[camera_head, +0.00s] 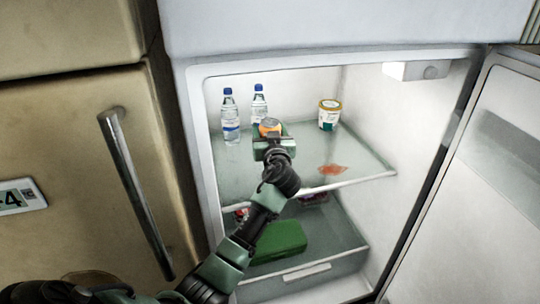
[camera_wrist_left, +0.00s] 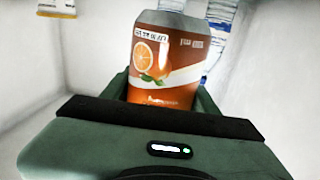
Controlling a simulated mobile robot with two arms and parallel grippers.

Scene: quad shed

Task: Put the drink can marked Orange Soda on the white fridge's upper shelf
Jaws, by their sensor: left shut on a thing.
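The orange drink can (camera_wrist_left: 165,60), with an orange-fruit label, fills the middle of the left wrist view. In the head view the can (camera_head: 269,124) shows only its top part above my left gripper (camera_head: 270,138). My left gripper is shut on the can, inside the white fridge (camera_head: 200,140) over the upper shelf (camera_head: 350,176). The can looks upright. I cannot tell whether its base touches the shelf. The fridge door (camera_head: 480,180) is open at the right. My right gripper is not in view.
Two water bottles (camera_head: 230,118) (camera_head: 259,104) stand at the shelf's back left, and a tub (camera_head: 329,115) at the back right. An orange-red item (camera_head: 331,170) lies near the front edge. A green box (camera_head: 280,242) sits below. A beige cabinet (camera_head: 75,170) stands left.

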